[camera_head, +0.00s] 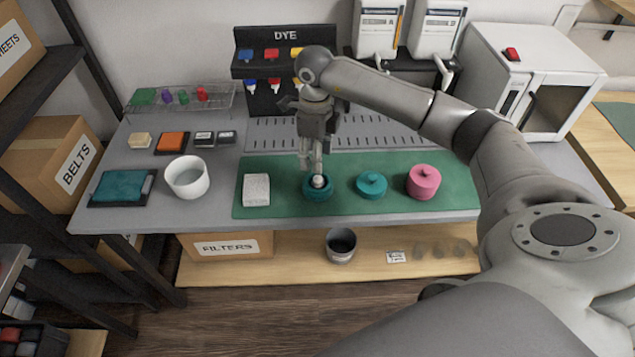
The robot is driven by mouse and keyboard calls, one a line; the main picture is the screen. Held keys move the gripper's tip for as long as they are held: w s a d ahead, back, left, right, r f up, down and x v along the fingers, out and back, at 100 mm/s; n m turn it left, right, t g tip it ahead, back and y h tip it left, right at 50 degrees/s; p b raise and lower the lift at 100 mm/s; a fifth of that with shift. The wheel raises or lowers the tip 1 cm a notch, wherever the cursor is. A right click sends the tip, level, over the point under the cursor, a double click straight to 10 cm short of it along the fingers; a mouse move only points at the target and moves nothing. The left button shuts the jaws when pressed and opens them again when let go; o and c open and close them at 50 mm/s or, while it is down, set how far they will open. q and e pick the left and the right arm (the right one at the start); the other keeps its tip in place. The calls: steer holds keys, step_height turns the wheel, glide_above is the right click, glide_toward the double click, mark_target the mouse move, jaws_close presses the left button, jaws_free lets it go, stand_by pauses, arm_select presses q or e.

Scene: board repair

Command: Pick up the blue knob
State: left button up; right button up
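I cannot clearly make out a blue knob. My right gripper (316,177) points down at a round teal pot (318,194) on the green mat (285,207). Its fingers are close together at the top of the pot. A small pale round shape shows at the fingertips, and I cannot tell whether it is held or part of the gripper. A teal lid (371,187) with a small knob on top lies to the right of the pot. A pink lidded jar (423,183) stands further right. My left gripper is not in view.
A white block (256,189) lies left of the pot, and a white bowl (187,177) stands beyond it. A dye rack (286,65) with blue, red and yellow items stands behind. A wire rack (181,97) is at the back left. The mat's front strip is clear.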

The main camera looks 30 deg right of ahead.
mark_target(316, 178)
step_height(316, 178, down, 2)
steer(key=shift+f, duration=0.1)
steer(key=shift+f+p, duration=0.35)
steer(key=shift+f, duration=0.25)
step_height(316, 178, down, 4)
steer(key=shift+d+f+p, duration=0.1)
steer(key=shift+f+p, duration=0.1)
steer(key=shift+p, duration=0.25)
steer(key=shift+c, duration=0.3)
steer(key=c, duration=0.9)
